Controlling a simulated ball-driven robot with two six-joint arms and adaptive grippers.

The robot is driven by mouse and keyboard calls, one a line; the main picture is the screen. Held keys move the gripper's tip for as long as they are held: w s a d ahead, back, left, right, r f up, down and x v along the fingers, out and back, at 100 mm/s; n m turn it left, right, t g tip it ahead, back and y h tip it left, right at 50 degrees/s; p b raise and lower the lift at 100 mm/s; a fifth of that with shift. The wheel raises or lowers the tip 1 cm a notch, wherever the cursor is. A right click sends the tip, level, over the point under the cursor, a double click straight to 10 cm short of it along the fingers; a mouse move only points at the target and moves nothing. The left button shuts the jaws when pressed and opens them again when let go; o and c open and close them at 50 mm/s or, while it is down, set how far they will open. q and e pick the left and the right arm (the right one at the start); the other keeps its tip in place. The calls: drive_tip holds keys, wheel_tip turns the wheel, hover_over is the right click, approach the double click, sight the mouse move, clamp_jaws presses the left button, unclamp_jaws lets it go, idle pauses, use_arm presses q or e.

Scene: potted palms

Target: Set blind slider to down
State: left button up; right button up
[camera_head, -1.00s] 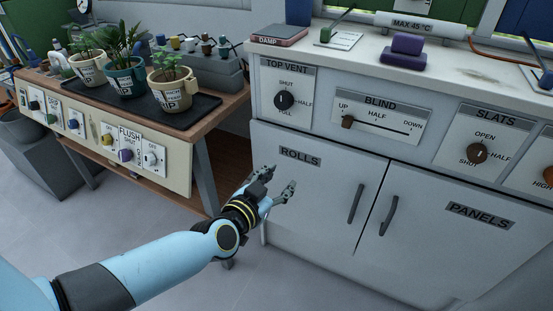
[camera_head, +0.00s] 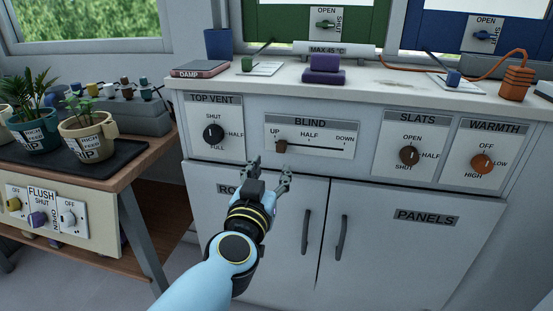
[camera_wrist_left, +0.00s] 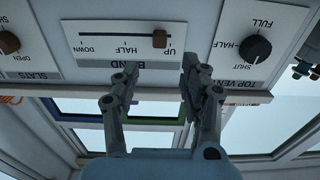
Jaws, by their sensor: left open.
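The blind panel (camera_head: 308,137) is a white plate on the front of the grey cabinet, marked UP, HALF and DOWN. Its brown slider knob (camera_head: 281,146) stands at the UP end, at the left of the slot. The wrist view shows the panel upside down, with the knob (camera_wrist_left: 160,38) near UP and DOWN toward the left. My left gripper (camera_head: 270,172) is open and empty, just below the knob in the head view. In the wrist view its fingertips (camera_wrist_left: 160,80) point toward the panel, apart from the knob. My right gripper is not in view.
The top vent dial (camera_head: 213,134) is left of the panel; the slats dial (camera_head: 409,155) and warmth dial (camera_head: 482,162) are right. Cabinet handles (camera_head: 341,237) stick out below. A bench with potted plants (camera_head: 86,136) stands at the left.

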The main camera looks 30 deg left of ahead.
sight(280, 149)
use_arm(q)
drive_tip(key=b+x, duration=0.1)
drive_tip(key=x, duration=0.7)
drive_tip(key=shift+w+a, duration=0.1)
drive_tip(key=shift+w, duration=0.3)
clamp_jaws()
